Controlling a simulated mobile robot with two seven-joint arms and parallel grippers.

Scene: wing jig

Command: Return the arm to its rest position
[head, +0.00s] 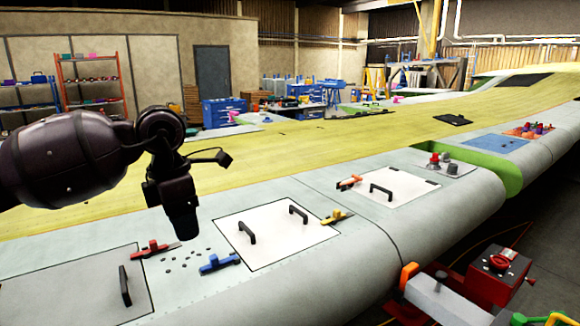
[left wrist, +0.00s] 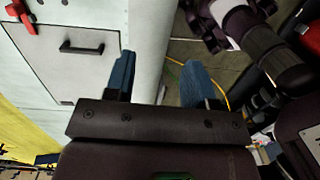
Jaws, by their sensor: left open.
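My left arm comes in from the left in the head view, with its dark left gripper (head: 182,228) hanging down above the grey wing skin (head: 205,235). The gripper is apart from the skin. In the left wrist view its two blue fingers (left wrist: 158,65) are spread apart with nothing between them. Beyond them are the wing's pale edge and dark floor. My right gripper does not show.
A white panel (head: 275,222) with two black handles lies on the wing. Red (head: 150,249), blue (head: 218,263) and yellow (head: 335,217) clamps lie near it. A red machine (head: 497,275) stands at the right. Shelves (head: 92,78) and blue cabinets (head: 223,110) stand behind.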

